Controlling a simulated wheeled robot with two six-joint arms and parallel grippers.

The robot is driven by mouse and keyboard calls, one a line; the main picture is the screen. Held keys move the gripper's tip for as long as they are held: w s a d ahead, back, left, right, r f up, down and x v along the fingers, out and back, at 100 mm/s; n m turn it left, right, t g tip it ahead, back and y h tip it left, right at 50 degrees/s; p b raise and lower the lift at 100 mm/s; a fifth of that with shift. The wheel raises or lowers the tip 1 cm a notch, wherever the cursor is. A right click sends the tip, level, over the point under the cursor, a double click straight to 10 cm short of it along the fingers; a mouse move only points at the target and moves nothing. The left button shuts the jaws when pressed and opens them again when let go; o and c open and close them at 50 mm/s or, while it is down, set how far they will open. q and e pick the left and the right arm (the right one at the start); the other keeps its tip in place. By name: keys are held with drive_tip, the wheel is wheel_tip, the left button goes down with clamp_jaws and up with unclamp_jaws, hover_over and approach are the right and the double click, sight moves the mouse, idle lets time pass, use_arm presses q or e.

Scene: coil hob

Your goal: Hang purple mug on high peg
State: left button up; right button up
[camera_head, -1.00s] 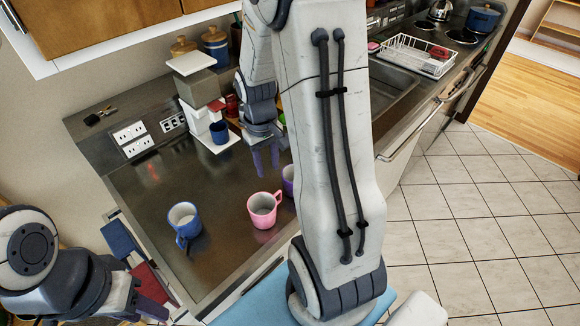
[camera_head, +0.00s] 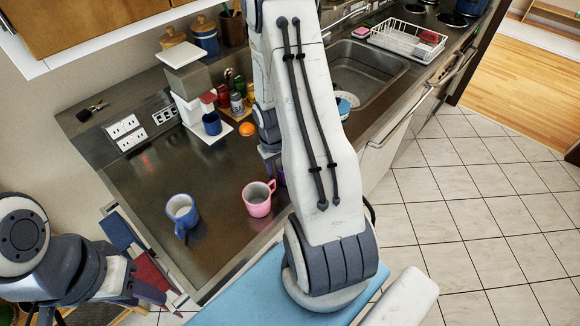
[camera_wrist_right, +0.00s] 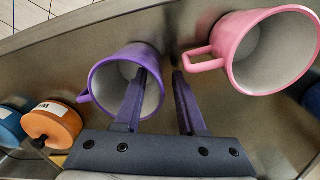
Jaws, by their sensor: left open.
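The purple mug (camera_wrist_right: 101,78) stands open end up on the counter in the right wrist view, its handle to the left. In the head view only a sliver of it (camera_head: 281,176) shows behind my right arm. My right gripper (camera_wrist_right: 160,72) is open at the purple mug's rim. One finger reaches over the mug's opening and the other is outside, in the gap towards the pink mug. The fingers do not look closed on the wall. My left gripper (camera_head: 152,296) is open and empty at lower left, beside the counter. I see no peg in either view.
A pink mug (camera_head: 257,200) stands close to the purple one, with a blue mug (camera_head: 182,212) to its left. A coffee machine (camera_head: 190,85), jars and an orange (camera_head: 247,129) stand behind. A sink (camera_head: 365,70) and dish rack (camera_head: 408,40) are farther right.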

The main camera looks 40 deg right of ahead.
drive_tip(key=shift+f, duration=0.45)
clamp_jaws()
idle(1.1)
